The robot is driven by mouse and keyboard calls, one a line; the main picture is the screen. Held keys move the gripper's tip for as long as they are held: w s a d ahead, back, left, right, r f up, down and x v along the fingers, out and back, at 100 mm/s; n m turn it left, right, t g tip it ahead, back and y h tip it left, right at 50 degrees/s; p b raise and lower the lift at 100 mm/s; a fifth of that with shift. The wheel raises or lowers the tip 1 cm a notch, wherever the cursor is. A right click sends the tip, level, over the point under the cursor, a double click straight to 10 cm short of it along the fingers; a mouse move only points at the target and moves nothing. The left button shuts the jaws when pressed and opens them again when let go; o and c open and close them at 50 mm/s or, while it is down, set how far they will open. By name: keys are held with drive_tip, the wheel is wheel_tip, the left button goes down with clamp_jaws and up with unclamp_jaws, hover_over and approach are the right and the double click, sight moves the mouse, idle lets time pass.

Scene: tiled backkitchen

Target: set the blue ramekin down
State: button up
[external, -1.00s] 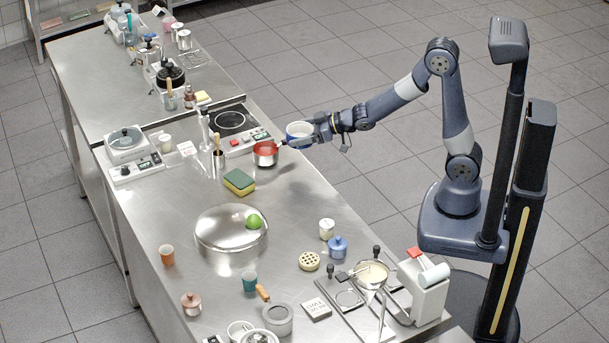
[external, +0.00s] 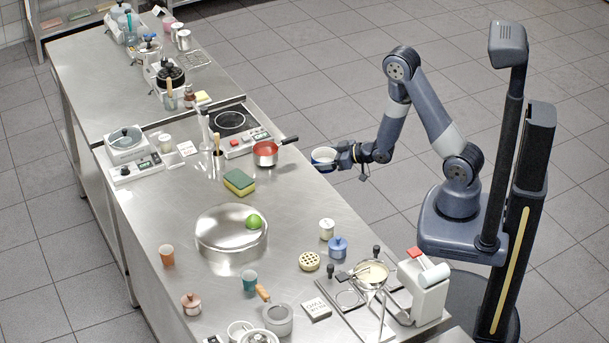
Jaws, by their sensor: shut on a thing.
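The blue ramekin (external: 324,155), blue outside and pale inside, is at the right edge of the steel counter in the external view. My gripper (external: 338,163) is shut on its right side and holds it upright. The ramekin appears raised, beside or over the counter's edge; its exact height is hard to tell. The fingertips are small and partly hidden by the ramekin.
A red saucepan (external: 265,154) stands left of the ramekin, its dark handle pointing towards it. The counter (external: 300,200) is clear in front of my gripper.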

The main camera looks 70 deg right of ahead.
drive_tip(key=s+a+f, duration=0.4)
drive_tip(key=a+f, duration=0.1)
drive_tip(key=a, duration=0.2)
drive_tip(key=shift+s+a+f+p, duration=0.15)
drive_tip(key=shift+s+a+p, duration=0.05)
drive_tip(key=shift+s+p, duration=0.15)
